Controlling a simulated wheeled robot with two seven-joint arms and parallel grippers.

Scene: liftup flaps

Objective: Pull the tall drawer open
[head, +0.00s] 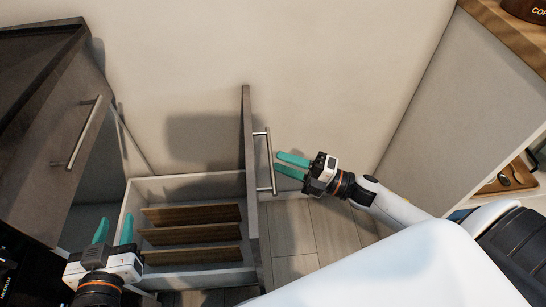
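The tall drawer (249,140) stands pulled out to the right of the dark cabinet, its grey front panel seen nearly edge-on. Its light-walled inside shows. A metal bar handle (268,160) is on the right face of the front. My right gripper (277,163) has its green fingers apart and pointing left, with the tips just right of the handle; nothing shows between them. My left gripper (114,228) is open and empty at the lower left, by the drawer's left end. I cannot tell its height relative to the drawer.
Brown wooden slats (192,214) run across inside the drawer. A dark cabinet with a flap and bar handle (84,134) stands at left. A light counter unit (465,110) with a wooden top stands at right. Bare wooden floor (318,228) lies between.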

